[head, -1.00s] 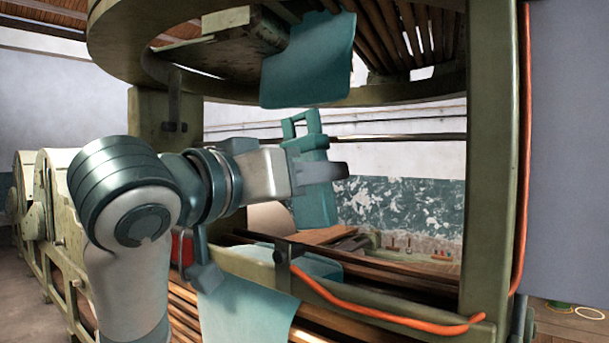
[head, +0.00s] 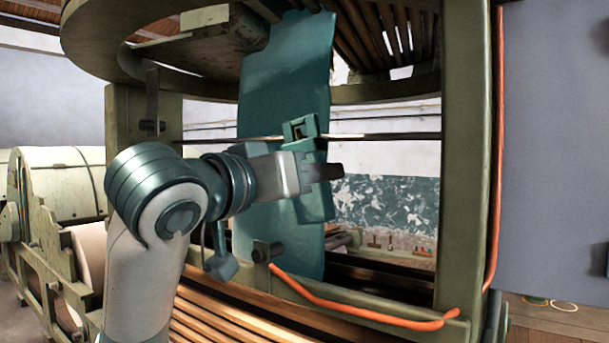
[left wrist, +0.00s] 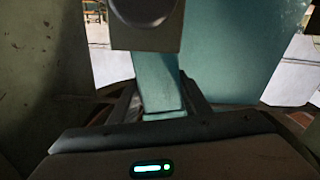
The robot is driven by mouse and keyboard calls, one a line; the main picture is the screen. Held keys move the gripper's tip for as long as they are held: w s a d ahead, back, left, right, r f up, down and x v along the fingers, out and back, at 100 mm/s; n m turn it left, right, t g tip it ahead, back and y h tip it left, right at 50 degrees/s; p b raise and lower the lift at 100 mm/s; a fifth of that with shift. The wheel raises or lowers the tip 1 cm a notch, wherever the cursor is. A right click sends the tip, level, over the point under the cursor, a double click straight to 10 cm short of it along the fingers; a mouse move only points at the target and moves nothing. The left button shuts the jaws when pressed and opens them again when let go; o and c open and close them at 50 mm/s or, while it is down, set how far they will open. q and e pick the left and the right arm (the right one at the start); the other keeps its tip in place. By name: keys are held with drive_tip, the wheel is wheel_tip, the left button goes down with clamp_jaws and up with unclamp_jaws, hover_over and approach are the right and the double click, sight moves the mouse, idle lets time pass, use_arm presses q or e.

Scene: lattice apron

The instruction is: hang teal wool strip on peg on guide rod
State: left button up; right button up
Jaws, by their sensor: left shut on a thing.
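The teal wool strip (head: 282,85) hangs as one long sheet from the top ring down to the lower rail in the head view. It also fills the upper right of the left wrist view (left wrist: 225,45). The guide rod (head: 385,136) runs level across the frame opening at the strip. My left gripper (head: 322,173) is shut on a teal block (head: 316,200) with a square loop (head: 300,128) on top. The loop is at the rod's height; I cannot tell whether it is around the rod. The block shows between the jaws in the left wrist view (left wrist: 160,85). My right gripper is out of view.
A green post (head: 459,170) stands right of the opening, with an orange hose (head: 365,314) along it and the lower rail. A dark stub (head: 265,251) sticks out of the lower rail. Wooden slats (head: 215,318) lie below. The overhead ring (head: 90,60) is close above.

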use_arm(q)
drive_tip(key=shift+w+d+f+b, duration=0.35)
drive_tip(key=shift+w+d+f, duration=0.15)
drive_tip(key=shift+w, duration=0.1)
idle(0.6)
drive_tip(key=o, duration=1.1)
drive_tip(key=shift+a, duration=0.1)
